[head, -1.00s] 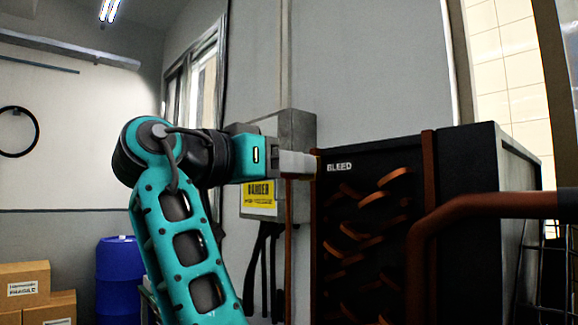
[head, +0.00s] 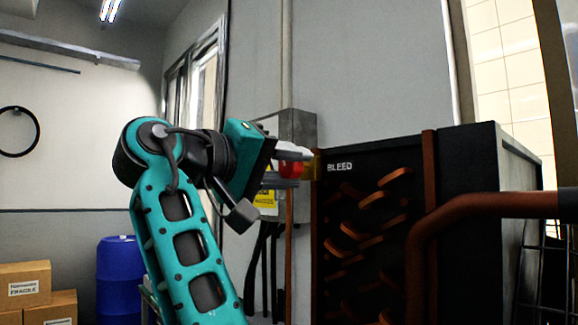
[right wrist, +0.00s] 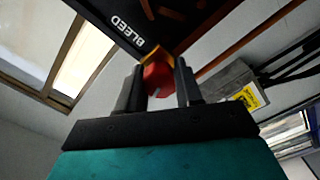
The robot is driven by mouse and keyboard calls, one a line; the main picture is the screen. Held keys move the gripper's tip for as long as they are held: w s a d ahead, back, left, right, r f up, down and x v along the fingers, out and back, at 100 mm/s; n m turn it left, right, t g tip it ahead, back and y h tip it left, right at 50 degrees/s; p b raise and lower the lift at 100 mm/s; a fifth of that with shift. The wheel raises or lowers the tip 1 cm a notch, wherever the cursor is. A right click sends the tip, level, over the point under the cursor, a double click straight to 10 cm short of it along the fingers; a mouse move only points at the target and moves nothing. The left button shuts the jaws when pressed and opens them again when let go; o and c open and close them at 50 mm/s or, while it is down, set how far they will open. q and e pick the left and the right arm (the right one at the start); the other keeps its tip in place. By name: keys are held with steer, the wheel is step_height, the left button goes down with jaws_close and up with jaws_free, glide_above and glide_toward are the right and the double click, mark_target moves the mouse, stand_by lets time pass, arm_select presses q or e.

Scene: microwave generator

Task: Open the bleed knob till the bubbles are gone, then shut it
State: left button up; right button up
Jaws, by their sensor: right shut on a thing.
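The red bleed knob (head: 290,169) sits on a brass fitting (head: 310,167) at the left edge of the black unit, beside the BLEED label (head: 339,167). My right gripper (head: 299,156) is shut on the knob, with its wrist rolled to a tilt. In the right wrist view the red knob (right wrist: 158,78) lies between the two dark fingers, against the brass fitting (right wrist: 157,55). No bubbles or sight glass can be made out in either view. My left gripper is not in view.
The black unit (head: 467,220) with copper coils (head: 372,215) fills the right side. A thick copper pipe (head: 470,206) crosses in front of it. A grey wall box (head: 299,130) with a yellow danger sign (head: 264,199) stands behind my gripper. A blue barrel (head: 120,275) and cartons (head: 25,284) are at the lower left.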

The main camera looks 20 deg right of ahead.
steer(key=shift+r+n, duration=0.2)
steer(key=shift+n, duration=0.8)
steer(key=o, duration=1)
steer(key=shift+f, duration=0.15)
steer(key=shift+o, duration=0.2)
